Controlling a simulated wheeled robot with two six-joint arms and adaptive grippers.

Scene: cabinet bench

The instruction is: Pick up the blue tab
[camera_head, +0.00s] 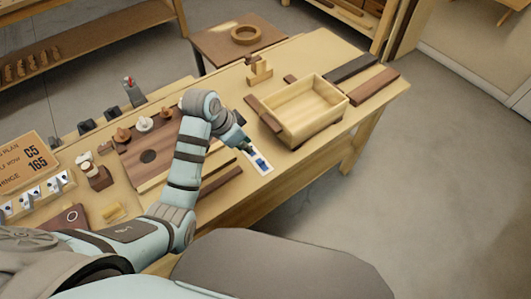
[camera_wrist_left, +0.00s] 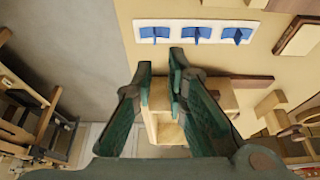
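A white strip (camera_head: 266,171) lies near the front edge of the bench with small blue tabs (camera_head: 260,163) on it. In the left wrist view, the white strip (camera_wrist_left: 215,43) crosses the top with three blue tabs in a row: left (camera_wrist_left: 154,32), middle (camera_wrist_left: 195,33) and right (camera_wrist_left: 237,33). My left gripper (camera_head: 245,149) is just beside the strip in the head view. In the wrist view its green fingers (camera_wrist_left: 162,62) are apart, below the left and middle tabs, with no tab between them. Wooden pieces show behind the fingers. My right gripper is not in view.
An open wooden box (camera_head: 303,110) stands right of the strip. A dark board with round holes and knobs (camera_head: 150,155) lies to the left. Wooden strips (camera_head: 222,180) lie along the front edge. Dark and brown bars (camera_head: 374,86) lie at the far right end.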

